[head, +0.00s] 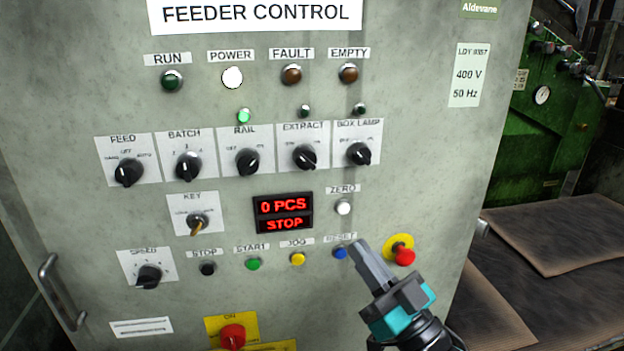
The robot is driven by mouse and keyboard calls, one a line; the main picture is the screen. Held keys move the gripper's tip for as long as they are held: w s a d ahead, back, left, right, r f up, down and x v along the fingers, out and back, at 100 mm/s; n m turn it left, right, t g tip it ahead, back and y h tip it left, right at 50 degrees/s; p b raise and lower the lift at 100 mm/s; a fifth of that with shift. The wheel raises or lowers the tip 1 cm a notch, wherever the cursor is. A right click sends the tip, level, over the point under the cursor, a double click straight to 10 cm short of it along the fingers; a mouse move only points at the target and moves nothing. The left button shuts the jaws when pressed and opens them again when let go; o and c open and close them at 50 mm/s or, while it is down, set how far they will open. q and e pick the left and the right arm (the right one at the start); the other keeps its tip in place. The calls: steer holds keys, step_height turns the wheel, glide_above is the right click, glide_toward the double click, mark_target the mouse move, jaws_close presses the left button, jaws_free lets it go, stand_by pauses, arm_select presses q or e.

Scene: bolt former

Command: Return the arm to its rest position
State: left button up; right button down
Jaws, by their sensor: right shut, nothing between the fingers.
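My right gripper (368,262) is shut and empty. Its fingers point up and to the left in front of the lower right part of the feeder control panel (90,80). The fingertips are just beside the blue RESET button (340,253); I cannot tell whether they touch it or the panel. A red emergency stop button (404,256) on a yellow base is just right of the fingers. The display (283,213) reads 0 PCS and STOP. The white POWER lamp (232,77) is lit. My left gripper is not in view.
The panel carries rotary knobs, a key switch (198,221), a green START button (254,264) and a red ON switch (232,336). A handle (62,292) sticks out at lower left. A green machine (560,120) and brown mats (560,235) are at right.

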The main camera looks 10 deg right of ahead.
arm_select(q)
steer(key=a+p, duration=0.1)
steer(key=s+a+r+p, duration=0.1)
steer(key=p, duration=0.1)
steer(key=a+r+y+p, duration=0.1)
steer(key=p, duration=0.1)
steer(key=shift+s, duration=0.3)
arm_select(e)
steer(key=s+d+f+m+g+h, duration=0.1)
steer(key=s+f+g+h, duration=0.4)
steer(key=f, duration=0.6)
steer(key=s+d+f+m+g+h, duration=0.2)
steer(key=s+f+g+h, duration=0.3)
steer(key=s+f, duration=0.4)
step_height(320, 180, down, 2)
steer(key=shift+s+f, duration=0.25)
steer(key=shift+s, duration=0.1)
arm_select(q)
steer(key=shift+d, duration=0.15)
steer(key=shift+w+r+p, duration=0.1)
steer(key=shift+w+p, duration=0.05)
steer(key=shift+p, duration=0.15)
arm_select(e)
steer(key=c, duration=1.9)
jaws_free()
